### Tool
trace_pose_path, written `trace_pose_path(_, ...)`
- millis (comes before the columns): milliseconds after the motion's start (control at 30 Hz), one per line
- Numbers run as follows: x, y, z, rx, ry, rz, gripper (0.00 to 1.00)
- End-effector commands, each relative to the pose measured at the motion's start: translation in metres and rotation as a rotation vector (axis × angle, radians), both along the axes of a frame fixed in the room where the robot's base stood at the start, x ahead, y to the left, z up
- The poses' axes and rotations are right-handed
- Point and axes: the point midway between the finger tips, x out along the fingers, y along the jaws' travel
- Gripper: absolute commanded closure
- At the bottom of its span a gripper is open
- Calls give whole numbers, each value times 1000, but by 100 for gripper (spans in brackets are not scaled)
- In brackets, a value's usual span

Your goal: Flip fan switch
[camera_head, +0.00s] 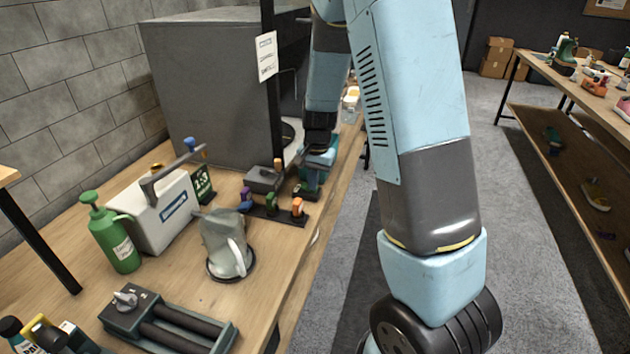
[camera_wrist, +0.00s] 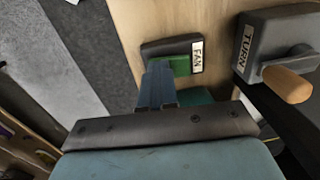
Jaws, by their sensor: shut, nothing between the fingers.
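The fan switch is a dark box (camera_wrist: 168,46) with a white FAN label (camera_wrist: 197,56) and a green part (camera_wrist: 182,66), in the wrist view. In the head view its green part shows low beside my arm's end (camera_head: 309,178). My gripper (camera_wrist: 160,78) is shut with nothing between its fingers. Its fingertips overlap the green part's left side in the wrist view. I cannot tell whether they touch it. The gripper hides part of the switch, so its position is unclear.
A grey TURN box (camera_wrist: 270,40) with a wooden knob (camera_wrist: 287,85) stands close to the right. In the head view, a rack with coloured handles (camera_head: 272,212), a clear jug (camera_head: 226,245) and a large grey cabinet (camera_head: 215,90) share the wooden bench (camera_head: 300,250).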

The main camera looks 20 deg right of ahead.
Motion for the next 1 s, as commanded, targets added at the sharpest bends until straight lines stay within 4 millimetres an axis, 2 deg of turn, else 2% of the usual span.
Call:
trace_pose_path(33, -4, 2, -6, -2, 15, 3, 100)
trace_pose_path(433, 4, 19, -2, 0, 12, 12, 100)
trace_pose_path(767, 3, 19, -1, -1, 15, 12, 100)
trace_pose_path(867, 3, 18, 5, 0, 14, 11, 100)
trace_pose_path(1000, 4, 14, 24, 1, 6, 5, 100)
